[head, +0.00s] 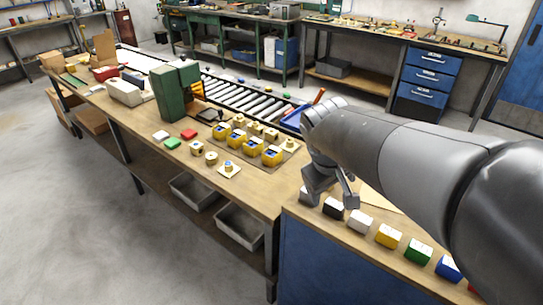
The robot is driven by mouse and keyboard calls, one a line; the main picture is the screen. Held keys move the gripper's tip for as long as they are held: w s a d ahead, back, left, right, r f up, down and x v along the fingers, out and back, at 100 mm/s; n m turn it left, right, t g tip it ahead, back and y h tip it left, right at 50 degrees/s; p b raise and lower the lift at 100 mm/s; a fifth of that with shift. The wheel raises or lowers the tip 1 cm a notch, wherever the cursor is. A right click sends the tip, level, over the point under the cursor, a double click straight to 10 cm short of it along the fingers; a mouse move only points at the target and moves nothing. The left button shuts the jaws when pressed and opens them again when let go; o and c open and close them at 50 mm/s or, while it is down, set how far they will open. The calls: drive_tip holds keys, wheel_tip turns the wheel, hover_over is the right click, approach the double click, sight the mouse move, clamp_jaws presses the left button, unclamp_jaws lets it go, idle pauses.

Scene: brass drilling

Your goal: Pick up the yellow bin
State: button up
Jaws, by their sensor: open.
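The yellow bin (388,236) is a small box with a pale top. It stands in a row of similar coloured bins along the wooden bench top at the lower right. The white bin (360,222) is on its left and the green bin (418,252) on its right. My gripper (332,198) is open and points down over the left end of the row, near the black bin (333,209). It is left of the yellow bin and apart from it. Whether anything lies between the fingers is hard to tell.
Yellow-and-blue parts (272,156) and brass pieces crowd the long bench at centre. A green machine (176,92) stands behind them, beside a roller conveyor (245,97). The floor at left is clear.

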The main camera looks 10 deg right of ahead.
drive_tip(key=w+d+f+n+h, duration=0.1)
drive_tip(key=w+f+n+h, duration=0.1)
drive_tip(key=w, duration=0.4)
drive_tip(key=w+d+f+n+h, duration=0.1)
drive_tip(key=w+f+n+h, duration=0.1)
drive_tip(key=w, duration=0.4)
drive_tip(key=n+t+h, duration=0.6)
drive_tip(key=n+t, duration=0.4)
drive_tip(key=n, duration=0.9)
approach(277, 148)
drive_tip(key=x, duration=0.7)
drive_tip(key=shift+w+f, duration=0.1)
drive_tip(key=shift+w, duration=0.05)
drive_tip(key=c, duration=1)
drive_tip(key=shift+c, duration=0.5)
